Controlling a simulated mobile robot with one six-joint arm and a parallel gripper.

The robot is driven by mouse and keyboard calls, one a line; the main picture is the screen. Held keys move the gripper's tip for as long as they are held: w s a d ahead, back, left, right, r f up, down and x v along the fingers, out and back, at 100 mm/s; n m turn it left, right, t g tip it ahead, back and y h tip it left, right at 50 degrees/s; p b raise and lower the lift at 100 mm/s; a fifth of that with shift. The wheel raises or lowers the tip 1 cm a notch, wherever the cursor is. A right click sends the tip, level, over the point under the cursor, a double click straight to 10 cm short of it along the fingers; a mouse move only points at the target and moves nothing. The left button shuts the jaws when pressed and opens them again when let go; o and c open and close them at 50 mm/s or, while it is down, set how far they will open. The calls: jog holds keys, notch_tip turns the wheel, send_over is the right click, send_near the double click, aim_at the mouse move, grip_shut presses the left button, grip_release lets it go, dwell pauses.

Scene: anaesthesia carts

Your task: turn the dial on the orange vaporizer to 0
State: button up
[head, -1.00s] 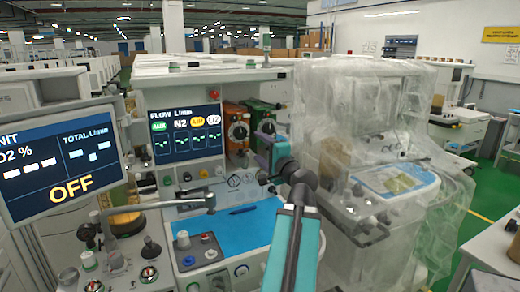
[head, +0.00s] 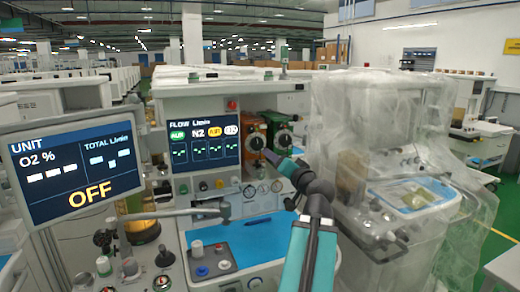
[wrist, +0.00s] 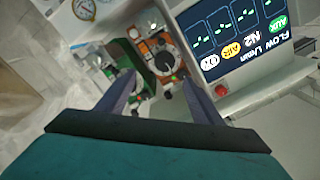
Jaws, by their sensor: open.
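The orange vaporizer (head: 252,127) stands at the back of the machine, right of the flow screen. Its round black dial (head: 257,142) faces me; the setting is too small to read. In the wrist view, which is upside down, the orange vaporizer (wrist: 146,48) and its dial (wrist: 165,61) show beyond my fingers. The green vaporizer (head: 281,124) is right beside it, and left of it in the wrist view (wrist: 117,58). My gripper (wrist: 158,80) is open and empty, its fingers pointing at the vaporizers, apart from the dial. In the head view my gripper (head: 268,155) appears just below and right of the dial.
The flow screen (head: 204,143) is close left of the orange vaporizer. A large monitor (head: 75,165) reading OFF stands at the left. A blue work surface (head: 240,235) with a pen (head: 257,221) lies below. A plastic-covered machine (head: 400,150) stands close on the right.

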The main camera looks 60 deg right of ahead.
aim_at(258, 145)
jog(key=shift+a+r+n+b, duration=0.25)
jog(key=shift+n+b, duration=0.35)
jog(key=shift+n, duration=0.45)
jog(key=shift+a+r+n+b, duration=0.2)
jog(key=shift+n+b, duration=0.35)
jog(key=shift+n, duration=0.5)
jog(key=shift+w+d+r+p, duration=0.2)
jog(key=shift+w+p, duration=0.25)
jog(key=shift+p, duration=0.95)
jog(key=p+x, duration=0.2)
jog(key=p, duration=0.3)
jog(key=shift+f, duration=0.1)
jog(key=shift+f+p+x, duration=0.2)
jog(key=shift+p+x, duration=2.65)
jog(key=shift+x, duration=2.65)
jog(key=shift+s, duration=0.1)
jog(key=c, duration=1.1)
